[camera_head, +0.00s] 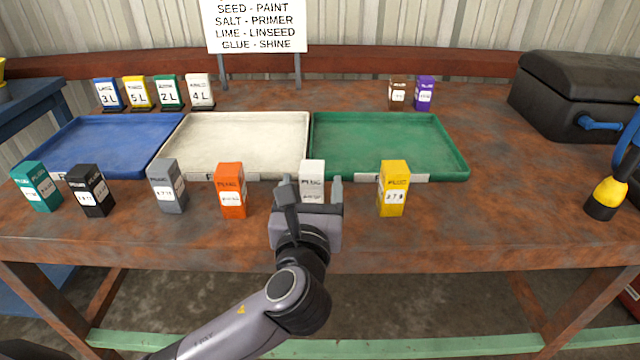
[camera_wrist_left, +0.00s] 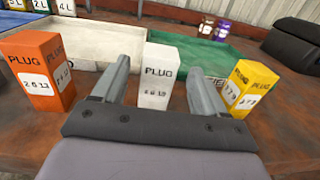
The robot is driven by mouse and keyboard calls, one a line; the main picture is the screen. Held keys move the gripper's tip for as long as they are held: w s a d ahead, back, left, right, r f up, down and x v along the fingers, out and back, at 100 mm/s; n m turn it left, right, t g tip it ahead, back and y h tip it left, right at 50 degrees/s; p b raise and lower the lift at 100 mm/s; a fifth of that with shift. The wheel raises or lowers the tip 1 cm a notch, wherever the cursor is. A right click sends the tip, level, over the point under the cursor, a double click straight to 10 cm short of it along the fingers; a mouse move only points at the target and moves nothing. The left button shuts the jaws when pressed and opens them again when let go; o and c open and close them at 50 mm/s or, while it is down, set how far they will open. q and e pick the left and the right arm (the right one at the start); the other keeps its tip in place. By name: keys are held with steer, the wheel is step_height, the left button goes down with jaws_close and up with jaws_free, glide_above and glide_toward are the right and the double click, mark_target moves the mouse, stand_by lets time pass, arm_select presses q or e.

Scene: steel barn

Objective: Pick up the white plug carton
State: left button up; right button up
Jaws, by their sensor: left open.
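The white plug carton (camera_head: 313,172) stands upright on the rusty table in front of the seam between the white and green trays. In the left wrist view the white carton (camera_wrist_left: 157,76) stands between and just beyond the two fingers, its "PLUG" face toward me. My left gripper (camera_head: 312,192) is open around the near side of the carton, with one finger to each side. In the left wrist view the open fingers of the left gripper (camera_wrist_left: 160,85) show gaps to the carton. The carton's lower part is partly hidden in the head view. My right gripper does not show.
An orange carton (camera_head: 230,190) stands left and a yellow carton (camera_head: 393,188) right of the white one. Grey (camera_head: 167,186), black (camera_head: 91,190) and teal (camera_head: 37,186) cartons stand further left. Blue (camera_head: 75,148), white (camera_head: 185,148) and green (camera_head: 450,150) trays lie behind.

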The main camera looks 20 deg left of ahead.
mark_target(313, 169)
arm_select(q)
steer(key=x, duration=0.5)
steer(key=shift+w+a, duration=0.15)
steer(key=shift+w, duration=0.15)
steer(key=c, duration=1.1)
